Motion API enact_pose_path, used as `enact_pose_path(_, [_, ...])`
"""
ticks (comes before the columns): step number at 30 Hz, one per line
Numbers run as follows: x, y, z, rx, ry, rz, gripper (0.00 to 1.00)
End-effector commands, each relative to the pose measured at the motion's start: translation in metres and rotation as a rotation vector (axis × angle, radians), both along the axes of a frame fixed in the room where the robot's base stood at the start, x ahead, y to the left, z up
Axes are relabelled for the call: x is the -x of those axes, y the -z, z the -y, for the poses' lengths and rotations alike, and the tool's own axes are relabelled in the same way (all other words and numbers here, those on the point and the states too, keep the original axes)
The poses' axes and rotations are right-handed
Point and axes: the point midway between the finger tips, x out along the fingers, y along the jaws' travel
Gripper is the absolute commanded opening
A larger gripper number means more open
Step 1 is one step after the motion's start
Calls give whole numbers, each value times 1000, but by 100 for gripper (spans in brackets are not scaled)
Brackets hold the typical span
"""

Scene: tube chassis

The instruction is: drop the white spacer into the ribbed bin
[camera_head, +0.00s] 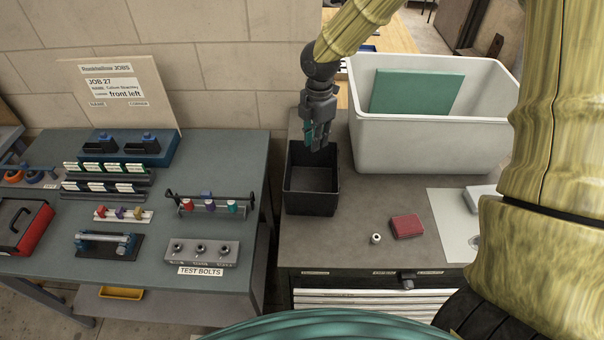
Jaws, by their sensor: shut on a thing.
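My gripper (317,138) points down above the open black bin (311,206), near its back edge. Its fingers are shut on a small teal-green piece (307,137), largely hidden by the fingers. A small white cylinder with a dark hole, which looks like the white spacer (376,239), stands on the grey cabinet top, to the right of and in front of the bin, apart from my gripper. The bin looks empty in its visible part; I cannot make out ribs on its walls.
A large white tub (430,133) with a green panel stands behind right of the bin. A red block (407,226) lies beside the white cylinder. A white sheet (452,215) lies further right. A crowded workbench (150,205) stands left, across a gap.

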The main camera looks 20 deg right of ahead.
Motion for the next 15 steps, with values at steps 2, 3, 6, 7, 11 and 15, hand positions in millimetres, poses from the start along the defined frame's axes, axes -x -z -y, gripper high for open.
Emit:
enact_pose_path(2, [3, 4, 2, 0, 3, 0, 7])
enact_pose_path(3, [3, 6, 2, 0, 3, 0, 7])
enact_pose_path(6, [-1, 16, 2, 1, 3, -4, 7])
enact_pose_path(7, [-3, 20, 2, 1, 3, -5, 7])
enact_pose_path(11, [-8, 37, 1, 1, 0, -10, 7])
enact_pose_path(15, [-10, 55, 0, 1, -1, -10, 7])
